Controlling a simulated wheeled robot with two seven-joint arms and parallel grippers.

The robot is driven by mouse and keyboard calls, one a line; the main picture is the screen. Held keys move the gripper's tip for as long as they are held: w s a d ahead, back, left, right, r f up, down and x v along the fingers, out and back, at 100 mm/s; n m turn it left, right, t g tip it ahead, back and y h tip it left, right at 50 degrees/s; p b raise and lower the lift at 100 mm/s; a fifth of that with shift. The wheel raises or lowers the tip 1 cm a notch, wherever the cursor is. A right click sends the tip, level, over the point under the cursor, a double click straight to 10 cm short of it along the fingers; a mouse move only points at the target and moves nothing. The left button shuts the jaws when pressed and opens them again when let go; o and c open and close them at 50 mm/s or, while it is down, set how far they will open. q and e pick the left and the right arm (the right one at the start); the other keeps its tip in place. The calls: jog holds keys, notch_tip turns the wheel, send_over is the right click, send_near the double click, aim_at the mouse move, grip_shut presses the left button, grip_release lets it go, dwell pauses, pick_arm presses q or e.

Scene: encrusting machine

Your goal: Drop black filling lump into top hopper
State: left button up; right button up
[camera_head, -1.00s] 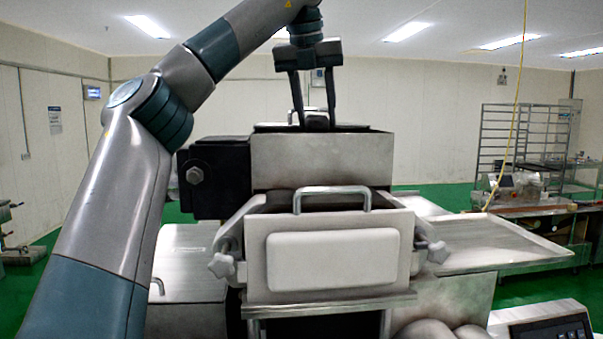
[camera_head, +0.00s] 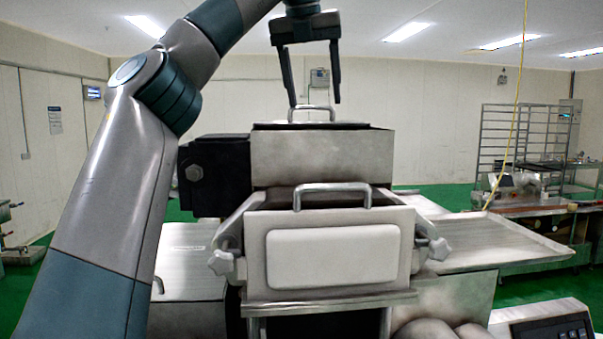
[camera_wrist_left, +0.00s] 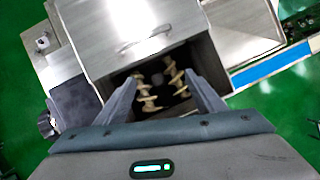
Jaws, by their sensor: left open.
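My left gripper (camera_head: 315,104) is open above the steel top hopper (camera_head: 320,160), its two fingers pointing down and apart with nothing held between them. In the left wrist view the open fingers (camera_wrist_left: 159,77) reach over the hopper mouth. Two pale spiral augers show inside the hopper (camera_wrist_left: 119,60). A small dark grey patch lies between the augers; I cannot tell if it is the black filling lump. The lump is not clearly seen in the head view, where the hopper's front wall hides its inside. My right gripper is not in view.
A lid with a handle (camera_head: 311,113) is at the hopper's top. A lower front hopper (camera_head: 333,255) with a handle stands nearer me. A black block (camera_head: 214,175) sits at the hopper's left, a steel tray (camera_head: 500,240) at its right.

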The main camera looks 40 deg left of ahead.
pick_arm(q)
jog(key=v, duration=0.7)
jog(key=shift+r, duration=0.15)
jog(key=shift+s, duration=0.15)
jog(key=shift+d, duration=0.1)
dwell(0.6)
